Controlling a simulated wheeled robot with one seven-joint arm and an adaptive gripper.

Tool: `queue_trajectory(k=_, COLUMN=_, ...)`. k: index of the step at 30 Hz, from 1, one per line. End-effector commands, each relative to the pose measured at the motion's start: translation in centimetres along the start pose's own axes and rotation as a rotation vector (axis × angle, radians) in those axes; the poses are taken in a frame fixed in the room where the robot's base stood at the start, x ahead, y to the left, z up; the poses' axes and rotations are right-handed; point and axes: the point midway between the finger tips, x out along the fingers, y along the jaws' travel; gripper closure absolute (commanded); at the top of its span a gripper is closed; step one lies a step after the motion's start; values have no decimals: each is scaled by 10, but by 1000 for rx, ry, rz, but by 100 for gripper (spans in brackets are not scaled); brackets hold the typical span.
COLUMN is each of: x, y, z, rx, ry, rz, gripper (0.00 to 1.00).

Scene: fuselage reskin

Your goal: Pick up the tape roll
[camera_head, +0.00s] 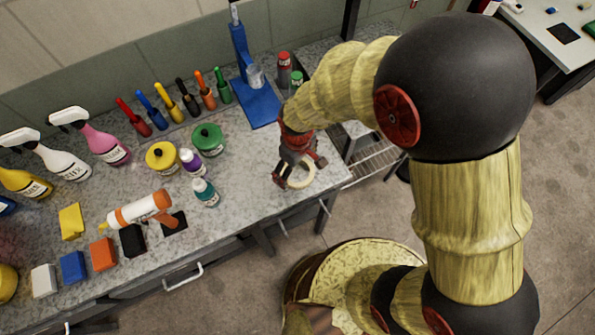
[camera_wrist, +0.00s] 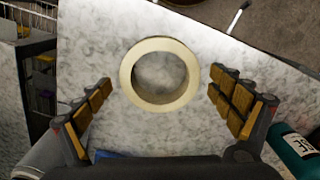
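The tape roll (camera_head: 302,174) is a cream ring lying flat on the grey speckled worktop near its right end. In the wrist view the tape roll (camera_wrist: 160,75) sits between the two fingers, a little beyond their tips, with clear space on both sides. My gripper (camera_head: 295,178) is above the roll and partly covers it in the head view. In the wrist view my gripper (camera_wrist: 164,92) is open and empty, with its padded fingers spread wide. I cannot tell the exact height of the fingertips above the worktop.
A teal bottle (camera_head: 205,192) stands left of my gripper and shows at the right edge in the wrist view (camera_wrist: 296,150). A blue stand (camera_head: 257,100) is behind, with a red-capped bottle (camera_head: 284,68). The worktop (camera_head: 245,215) is bare around the roll.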

Motion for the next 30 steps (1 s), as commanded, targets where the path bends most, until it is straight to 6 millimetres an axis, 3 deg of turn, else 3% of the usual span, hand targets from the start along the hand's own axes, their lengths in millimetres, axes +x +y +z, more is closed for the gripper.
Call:
queue_trajectory(k=24, x=0, y=0, z=0, rx=0, ry=0, rz=0, gripper=55)
queue_trajectory(k=30, x=0, y=0, z=0, rx=0, ry=0, rz=0, gripper=55)
